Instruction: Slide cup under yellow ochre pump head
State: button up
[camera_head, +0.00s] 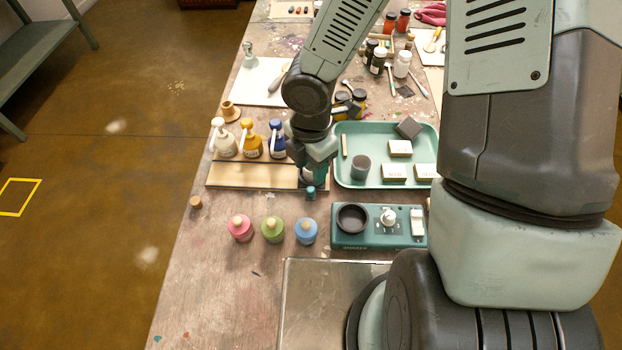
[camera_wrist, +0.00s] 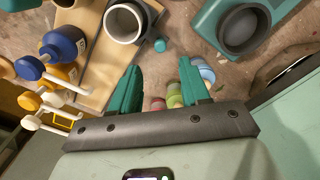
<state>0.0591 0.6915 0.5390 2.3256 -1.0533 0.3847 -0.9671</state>
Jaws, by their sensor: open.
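A cup (camera_wrist: 124,23) with a pale rim stands upright at the right end of the wooden board, beyond my left fingertip in the wrist view. In the head view my gripper hides it. My gripper (camera_head: 315,178) is open and points down over that end of the board; its two teal fingers (camera_wrist: 158,64) show in the wrist view with no cup between them. The yellow ochre pump bottle (camera_head: 251,145) stands behind the board between the white and blue bottles. It also shows in the wrist view (camera_wrist: 66,72). The wooden board (camera_head: 250,176) is bare below the pumps.
The white pump bottle (camera_head: 224,145) and blue pump bottle (camera_head: 278,145) flank the yellow one. A teal tray (camera_head: 372,131) holding a grey cup and small boxes lies right of my gripper. Pink, green and blue jars (camera_head: 273,230) and a teal device (camera_head: 345,240) stand in front.

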aim_at(311, 189)
notch_tip(311, 189, down, 7)
jog(key=shift+f, duration=0.2)
dwell(0.3)
grip_shut()
